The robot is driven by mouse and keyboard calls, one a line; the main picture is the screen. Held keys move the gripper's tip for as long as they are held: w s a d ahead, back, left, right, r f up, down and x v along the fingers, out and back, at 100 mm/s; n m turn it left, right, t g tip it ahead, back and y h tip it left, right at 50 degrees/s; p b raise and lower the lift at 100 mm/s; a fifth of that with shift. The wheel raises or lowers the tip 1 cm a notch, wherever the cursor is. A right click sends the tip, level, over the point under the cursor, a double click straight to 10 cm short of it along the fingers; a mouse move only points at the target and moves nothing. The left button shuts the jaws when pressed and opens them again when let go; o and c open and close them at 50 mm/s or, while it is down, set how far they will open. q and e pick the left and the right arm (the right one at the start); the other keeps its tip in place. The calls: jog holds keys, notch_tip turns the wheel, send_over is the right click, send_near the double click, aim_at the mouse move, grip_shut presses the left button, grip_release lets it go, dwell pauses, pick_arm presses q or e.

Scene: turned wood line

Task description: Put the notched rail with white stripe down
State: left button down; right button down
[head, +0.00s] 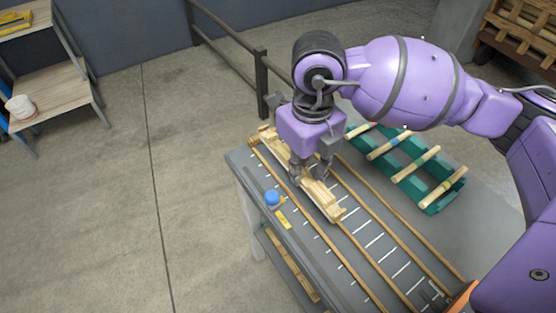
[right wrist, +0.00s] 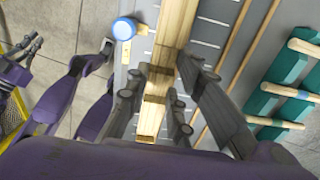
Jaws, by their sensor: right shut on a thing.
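The notched rail (head: 325,202) is a pale wooden bar with stepped ends, lying lengthwise along the slatted line on the grey table (head: 402,211). It also shows in the right wrist view (right wrist: 177,28), running between the fingers. I cannot make out a white stripe on it. My right gripper (head: 310,174) points down and is shut on the rail near its middle. Whether the rail touches the line beneath is hard to tell. My left gripper is outside the head view; grey fingers (right wrist: 22,48) show small at the left edge of the right wrist view.
A green rack (head: 437,205) with several wooden dowels, banded in colours, stands to the right of the line. A blue button (head: 272,198) and a yellow label (head: 284,220) are at the table's left edge. Wooden guide strips (head: 386,186) run along the line. The near part of the line is clear.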

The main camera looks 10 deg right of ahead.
send_over(294, 186)
notch_tip(294, 186, down, 6)
jog(key=shift+s+r, duration=0.1)
jog(key=shift+f, duration=1.75)
jog(key=c, duration=1.5)
grip_release()
jog(key=shift+c, duration=0.2)
notch_tip(294, 186, up, 12)
jog(key=shift+r, duration=0.2)
